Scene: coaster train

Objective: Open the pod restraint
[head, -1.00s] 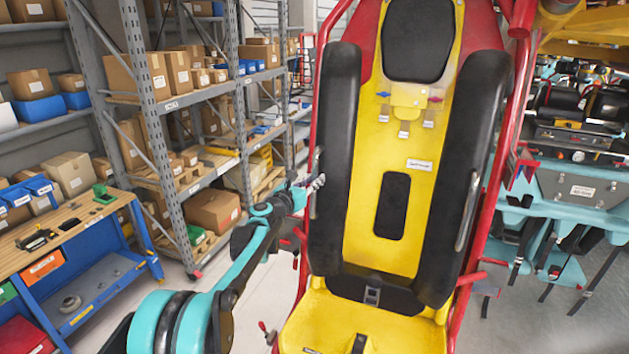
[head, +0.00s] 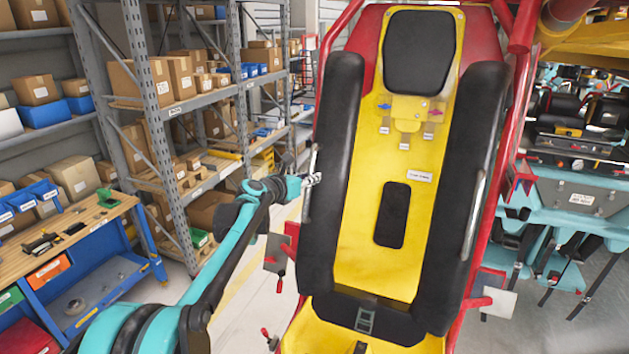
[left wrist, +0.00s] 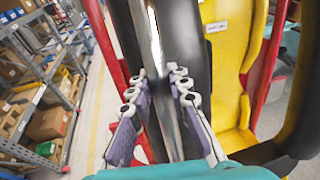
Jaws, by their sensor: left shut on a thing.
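The pod restraint has two long black padded bars, the left pad (head: 332,190) and the right pad (head: 468,190), in front of a yellow seat back (head: 420,215). A thin metal handle (head: 307,205) runs along the outer side of the left pad, and another handle (head: 472,215) is on the right pad. My left gripper (head: 312,180) is at the left handle. In the left wrist view its fingers (left wrist: 158,98) are on both sides of the shiny handle (left wrist: 152,45), shut on it. My right gripper is not in view.
Red frame tubes (head: 512,130) flank the seat. A grey shelf rack (head: 150,110) with boxes and a blue workbench (head: 95,290) stand at the left. Teal machinery (head: 580,190) is at the right. The floor between shelf and seat is clear.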

